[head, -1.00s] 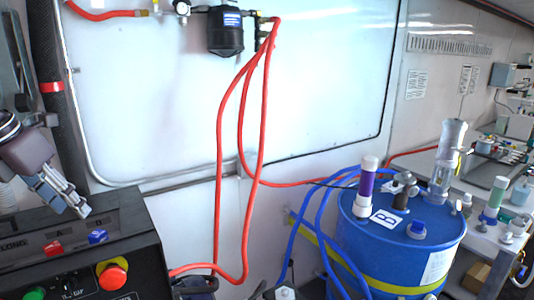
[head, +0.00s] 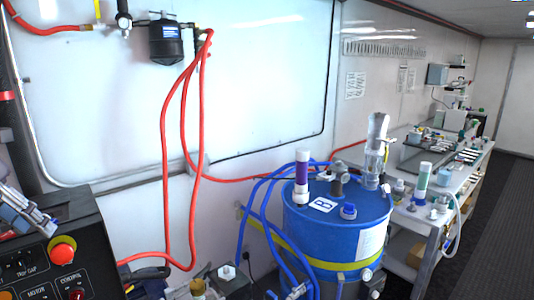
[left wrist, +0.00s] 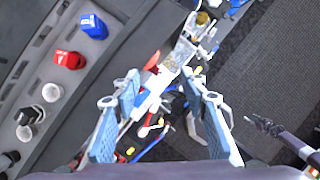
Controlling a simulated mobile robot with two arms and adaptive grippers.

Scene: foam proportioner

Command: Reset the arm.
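My left gripper (head: 46,226) shows at the left edge of the head view, above the black control console (head: 88,215) and beside its red mushroom button (head: 62,250). In the left wrist view its two blue-grey fingers (left wrist: 160,95) stand wide apart. Nothing is held between them; the cluttered scene beyond shows through the gap. A dark jointed part (left wrist: 268,128) at the right of the left wrist view may be my right gripper, but its fingers are too small to read. My right gripper does not show in the head view.
A blue drum (head: 335,225) with blue hoses stands right of the console. Red hoses (head: 165,150) hang from a black wall unit (head: 166,42). A cluttered workbench (head: 440,185) runs along the right wall. Dark floor (head: 490,220) is free at the far right.

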